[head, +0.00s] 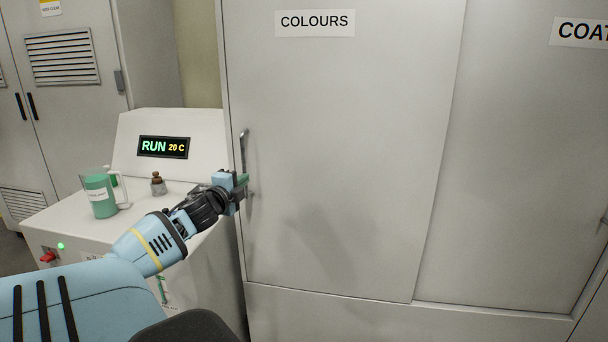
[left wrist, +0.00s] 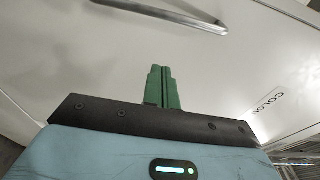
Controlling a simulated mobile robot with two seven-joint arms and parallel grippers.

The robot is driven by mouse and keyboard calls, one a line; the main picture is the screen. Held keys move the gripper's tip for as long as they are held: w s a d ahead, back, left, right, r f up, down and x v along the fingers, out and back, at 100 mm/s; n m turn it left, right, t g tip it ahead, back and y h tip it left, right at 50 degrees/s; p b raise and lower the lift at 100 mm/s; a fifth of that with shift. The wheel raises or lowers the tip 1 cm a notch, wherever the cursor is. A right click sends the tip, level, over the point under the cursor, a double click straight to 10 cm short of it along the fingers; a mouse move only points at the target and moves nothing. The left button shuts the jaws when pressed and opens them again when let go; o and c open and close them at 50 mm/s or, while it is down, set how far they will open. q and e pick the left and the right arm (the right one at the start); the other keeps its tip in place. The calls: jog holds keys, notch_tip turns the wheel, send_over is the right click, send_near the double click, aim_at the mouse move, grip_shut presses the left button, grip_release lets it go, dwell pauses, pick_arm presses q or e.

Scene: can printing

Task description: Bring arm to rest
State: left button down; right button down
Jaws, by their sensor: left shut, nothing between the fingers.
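My left arm comes in from the lower left in the head view. My left gripper (head: 244,181) is at the left edge of the cabinet door labelled COLOURS (head: 350,160), beside the lower part of its metal handle (head: 244,150). In the left wrist view its green fingers (left wrist: 162,88) are closed together with nothing between them. The handle (left wrist: 170,14) shows beyond the fingertips there, apart from them. The door is shut. My right gripper is not in view.
A white machine with a display (head: 163,147) reading RUN 20 C stands at the left. A green-filled jug (head: 100,196) and a small brown-grey object (head: 158,184) stand on its top, near my left forearm. A vented grey cabinet (head: 62,85) is behind.

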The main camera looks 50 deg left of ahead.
pick_arm(q)
jog(key=s+d+f+n+g+h, duration=0.1)
jog(key=s+d+f+h, duration=0.15)
jog(key=d+f, duration=0.55)
jog(key=s+d+f+n+g+h, duration=0.15)
jog(key=s+d+f, duration=0.3)
jog(key=f, duration=0.85)
jog(key=s+d+f+n+g+h, duration=0.1)
jog(key=s+d+f+g, duration=0.1)
jog(key=d+f, duration=0.6)
jog(key=s+d+f+n+h, duration=0.1)
jog(key=s+d+f, duration=0.3)
jog(key=d, duration=0.6)
jog(key=s+d+f+n+g+h, duration=0.1)
jog(key=s+d+f+n+h, duration=0.1)
jog(key=s+d+f+n, duration=0.2)
jog(key=s+d+f+n+g+h, duration=0.1)
jog(key=s+d+f, duration=0.3)
jog(key=s+d, duration=0.5)
jog(key=d+n, duration=0.1)
jog(key=d, duration=0.6)
jog(key=shift+s+f+h, duration=0.15)
jog(key=shift+f+h, duration=0.15)
jog(key=shift+h, duration=0.1)
jog(key=shift+g, duration=0.25)
jog(key=shift+d, duration=0.15)
